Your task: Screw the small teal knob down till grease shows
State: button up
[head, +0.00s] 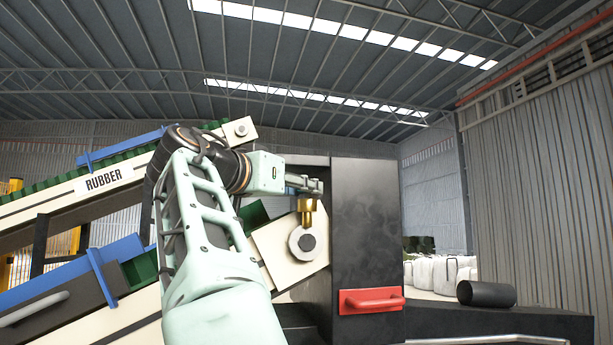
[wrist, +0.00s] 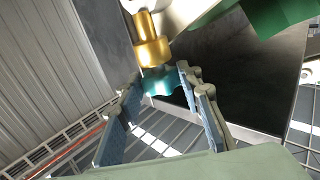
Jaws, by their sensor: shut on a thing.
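The small teal knob (wrist: 164,82) sits on the end of a brass cup (wrist: 152,50) in the wrist view. My gripper (wrist: 158,88) has its two fingers on either side of the knob and is shut on it. In the head view my gripper (head: 308,186) is at the top of the brass cup (head: 307,210), which stands above a round grey bearing end. The knob is hidden by the gripper there. I see no grease on the brass or around the knob.
Sloping conveyors, one labelled RUBBER (head: 103,180), lie behind and left of my arm. A dark upright panel (head: 365,215) with a red handle (head: 371,301) stands close right of the cup. A black cylinder (head: 486,294) lies on a dark surface farther right.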

jog(key=shift+a+m+g+h+p, duration=0.1)
jog(key=shift+m+g+h+p, duration=0.3)
jog(key=shift+m+h+p, duration=0.35)
jog(key=o, duration=1.2)
jog(key=shift+c, duration=0.2)
jog(key=shift+a, duration=0.1)
jog(key=v, duration=0.7)
jog(key=shift+s+a, duration=0.15)
jog(key=shift+s, duration=0.25)
